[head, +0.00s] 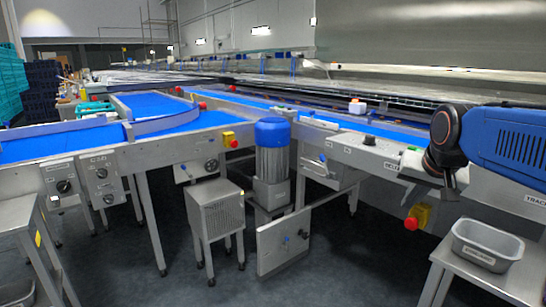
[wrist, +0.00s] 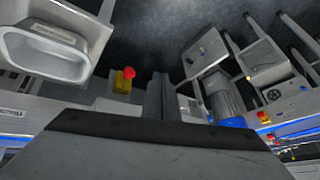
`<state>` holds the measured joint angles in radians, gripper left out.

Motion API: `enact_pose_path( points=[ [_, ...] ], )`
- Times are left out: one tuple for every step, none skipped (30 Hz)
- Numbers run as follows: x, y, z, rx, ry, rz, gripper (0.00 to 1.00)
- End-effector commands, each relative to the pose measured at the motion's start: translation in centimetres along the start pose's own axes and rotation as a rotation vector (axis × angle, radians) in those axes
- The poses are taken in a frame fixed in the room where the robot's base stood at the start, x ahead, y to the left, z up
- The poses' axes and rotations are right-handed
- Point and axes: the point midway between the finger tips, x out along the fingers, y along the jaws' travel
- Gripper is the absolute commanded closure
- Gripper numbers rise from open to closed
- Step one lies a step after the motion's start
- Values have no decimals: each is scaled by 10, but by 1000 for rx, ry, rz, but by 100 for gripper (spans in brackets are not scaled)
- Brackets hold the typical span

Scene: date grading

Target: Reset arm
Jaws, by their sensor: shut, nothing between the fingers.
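My gripper (head: 450,190) hangs below my blue and black arm at the right of the head view, in front of the conveyor's control panel. In the wrist view its two dark fingers (wrist: 159,90) lie close together, shut, with nothing visible between them. The wide grey body of my gripper fills the bottom of that view. A grey metal tray (head: 481,257) stands on a low steel stand, below and to the right of my gripper. It also shows at the upper left of the wrist view (wrist: 45,69), and looks empty there.
A red stop button (head: 411,223) on a yellow box (head: 423,212) juts from the conveyor frame near my gripper. A blue-topped motor (head: 272,135), a steel box on legs (head: 216,213) and a low panel (head: 283,245) stand on the floor. Blue conveyor belts (head: 200,120) run behind. The dark floor in front is open.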

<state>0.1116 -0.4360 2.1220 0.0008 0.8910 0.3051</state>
Motion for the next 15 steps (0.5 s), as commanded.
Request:
enact_pose_path(
  points=[
    [-2,3,25,-36,-12,-3,100],
    [-2,5,40,-59,-22,-3,100],
    [-2,8,58,-90,-34,-5,100],
    [-1,10,73,-113,-43,-6,100],
    [-1,13,87,-136,-52,-7,100],
    [0,17,106,-166,-65,-9,100],
    [1,20,120,-190,-73,-11,100],
    [2,22,134,-212,-82,-12,100],
    [4,27,152,-242,-93,-14,100],
    [6,30,166,-263,-101,-16,100],
    [7,33,177,-282,-109,-17,100],
    [9,37,192,-308,-119,-20,100],
    [11,39,203,-325,-126,-21,100],
    [12,42,212,-341,-132,-23,100],
    [14,45,222,-359,-139,-24,100]
  ],
)
